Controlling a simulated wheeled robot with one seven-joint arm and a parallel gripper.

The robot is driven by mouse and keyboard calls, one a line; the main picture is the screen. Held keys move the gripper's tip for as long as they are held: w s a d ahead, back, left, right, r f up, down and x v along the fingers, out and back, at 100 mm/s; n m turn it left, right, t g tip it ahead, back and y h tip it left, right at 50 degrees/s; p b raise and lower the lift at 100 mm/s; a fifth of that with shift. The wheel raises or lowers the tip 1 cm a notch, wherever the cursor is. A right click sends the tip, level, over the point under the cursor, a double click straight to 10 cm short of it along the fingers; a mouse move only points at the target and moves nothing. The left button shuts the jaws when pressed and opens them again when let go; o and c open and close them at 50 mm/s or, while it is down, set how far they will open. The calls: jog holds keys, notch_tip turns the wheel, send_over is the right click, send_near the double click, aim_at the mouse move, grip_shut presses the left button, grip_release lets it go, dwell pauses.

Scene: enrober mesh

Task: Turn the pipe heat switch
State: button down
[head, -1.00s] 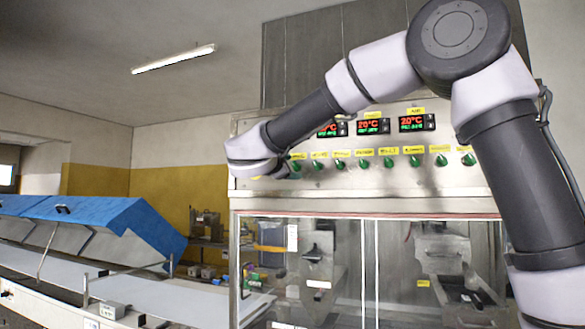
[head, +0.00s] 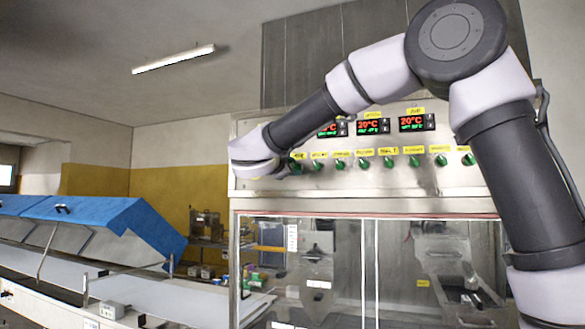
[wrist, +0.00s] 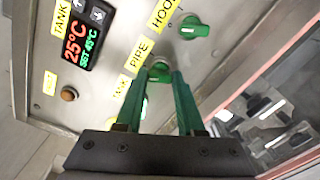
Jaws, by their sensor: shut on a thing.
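The pipe heat switch (wrist: 160,71) is a green knob on the metal panel, beside the yellow PIPE label (wrist: 138,56) in the wrist view. My gripper (wrist: 159,77) has its two green fingers on either side of this knob and is shut on it. The fingertips cover the knob's sides, so its exact angle is hard to read.
A green knob (wrist: 195,26) by the HOOD label sits close by. A red-green display (wrist: 80,42) and a brown button (wrist: 69,94) are to the left. Several more green knobs (head: 389,162) line the panel (head: 460,185), above glass doors (head: 400,265).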

jog(key=m, duration=0.5)
jog(key=shift+m, duration=0.3)
jog(key=m, duration=0.5)
jog(key=shift+m, duration=0.3)
dwell(0.3)
jog(key=c, duration=0.5)
grip_release()
jog(key=shift+s, duration=0.1)
jog(key=v, duration=1)
jog(key=shift+s+a+r, duration=0.1)
jog(key=shift+s+a, duration=0.05)
jog(key=shift+s, duration=0.2)
